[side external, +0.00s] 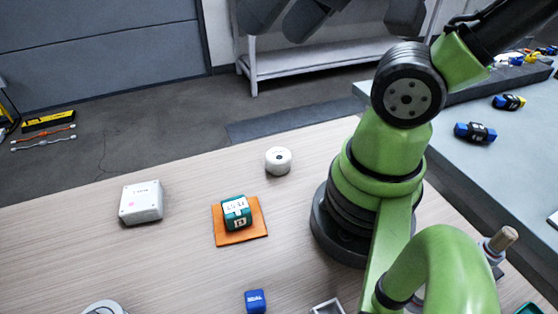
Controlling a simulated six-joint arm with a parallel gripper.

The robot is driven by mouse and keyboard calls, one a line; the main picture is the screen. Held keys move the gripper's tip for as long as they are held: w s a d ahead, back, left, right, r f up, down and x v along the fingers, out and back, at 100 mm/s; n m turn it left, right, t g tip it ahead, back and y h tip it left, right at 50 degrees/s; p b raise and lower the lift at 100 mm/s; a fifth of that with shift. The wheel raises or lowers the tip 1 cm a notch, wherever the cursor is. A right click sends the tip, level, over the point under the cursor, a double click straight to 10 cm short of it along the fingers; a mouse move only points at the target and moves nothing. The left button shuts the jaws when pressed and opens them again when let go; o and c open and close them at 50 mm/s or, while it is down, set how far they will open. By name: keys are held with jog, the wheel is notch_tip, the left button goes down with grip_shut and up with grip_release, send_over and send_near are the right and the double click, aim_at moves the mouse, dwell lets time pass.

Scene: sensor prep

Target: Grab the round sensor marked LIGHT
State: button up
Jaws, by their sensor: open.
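A small white round sensor (278,162) with a dark spot on its top stands upright on the wooden table, left of my arm's base. I cannot read any marking on it. Another round white and grey thing (103,308) is cut off by the bottom edge at the left, and no label on it can be read. So I cannot tell from the lettering which one is marked LIGHT. My gripper is not in view; only green and black links of my arm show at the right. Nothing touches the white round sensor.
A white square box (141,203) stands at the left. A teal block (237,212) sits on an orange pad (222,235). A small blue block (255,301) and a grey open tray (328,308) are at the bottom. The wood between the white box and the round sensor is clear.

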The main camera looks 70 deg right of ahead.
jog(key=shift+o, duration=1.3)
jog(key=n+g+h, duration=0.2)
jog(key=n+g, duration=0.4)
send_over(277, 154)
jog(key=w+a, duration=0.2)
notch_tip(277, 154, down, 19)
jog(key=f+n, duration=0.1)
jog(key=f, duration=0.1)
jog(key=s+d+f+n, duration=0.1)
jog(key=f, duration=0.1)
jog(key=s+d+f+g, duration=0.1)
jog(key=f, duration=0.1)
jog(key=shift+f+n, duration=0.35)
jog(key=shift+n, duration=0.05)
jog(key=shift+f, duration=2.65)
jog(key=c, duration=1)
